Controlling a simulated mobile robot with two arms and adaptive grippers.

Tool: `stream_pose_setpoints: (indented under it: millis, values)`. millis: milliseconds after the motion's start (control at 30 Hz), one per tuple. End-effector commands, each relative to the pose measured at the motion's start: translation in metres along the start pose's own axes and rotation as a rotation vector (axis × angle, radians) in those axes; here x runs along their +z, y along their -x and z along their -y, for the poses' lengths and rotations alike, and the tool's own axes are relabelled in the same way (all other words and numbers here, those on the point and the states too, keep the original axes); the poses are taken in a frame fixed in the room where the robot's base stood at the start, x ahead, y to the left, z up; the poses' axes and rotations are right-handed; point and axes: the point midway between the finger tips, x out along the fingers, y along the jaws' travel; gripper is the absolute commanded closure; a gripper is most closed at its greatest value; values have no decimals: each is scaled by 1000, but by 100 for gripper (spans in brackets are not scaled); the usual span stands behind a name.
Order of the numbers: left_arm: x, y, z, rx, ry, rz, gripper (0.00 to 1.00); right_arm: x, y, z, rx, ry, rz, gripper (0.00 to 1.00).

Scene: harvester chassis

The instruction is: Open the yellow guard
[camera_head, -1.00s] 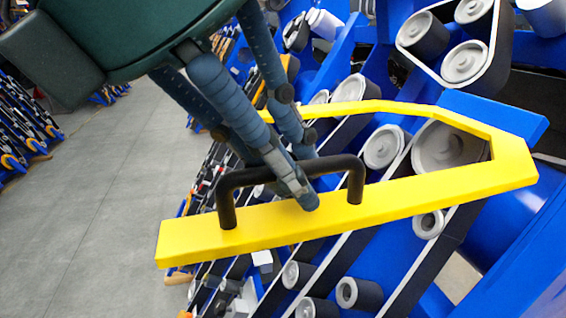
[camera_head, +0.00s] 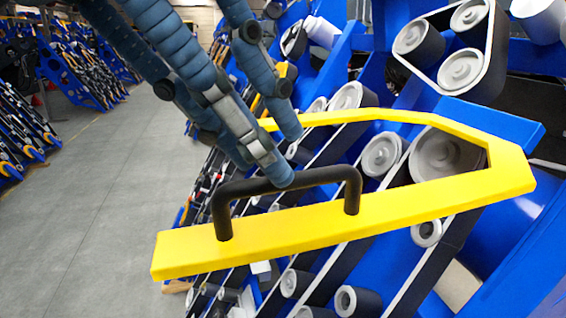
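The yellow guard (camera_head: 420,196) is a flat bar frame stretching across the middle and right of the head view, in front of the machine. A black U-shaped handle (camera_head: 325,175) stands on the front bar of the guard, toward its left end. My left gripper (camera_head: 288,158) comes in from the top left on blue, jointed fingers. The fingers are spread and hold nothing. The nearest fingertip overlaps the top of the handle's crossbar in the picture; I cannot tell whether it touches. Another fingertip is behind and above the handle. My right gripper is not in view.
Blue machine plates (camera_head: 492,118) and several grey rollers (camera_head: 462,68) lie behind and around the guard. A black belt loop is at the upper right. Clear grey floor (camera_head: 90,230) is on the left, with racks of parts beyond it.

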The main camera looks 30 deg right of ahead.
Motion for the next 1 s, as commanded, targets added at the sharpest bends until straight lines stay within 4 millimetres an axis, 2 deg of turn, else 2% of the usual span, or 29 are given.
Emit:
stream_pose_setpoints:
  millis: [33, 200, 400, 867, 1000]
  values:
    - [1, 12, -1, 3, 3, 3, 74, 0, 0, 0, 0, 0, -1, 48]
    - [1, 46, -1, 2, 2, 3, 74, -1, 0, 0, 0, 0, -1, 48]
    - [1, 67, 0, 1, 0, 2, 74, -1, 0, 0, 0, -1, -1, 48]
    - [0, 70, 0, 0, 0, 1, 74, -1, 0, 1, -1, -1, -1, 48]
    - [0, 64, -5, -35, 21, 43, 74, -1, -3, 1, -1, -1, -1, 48]
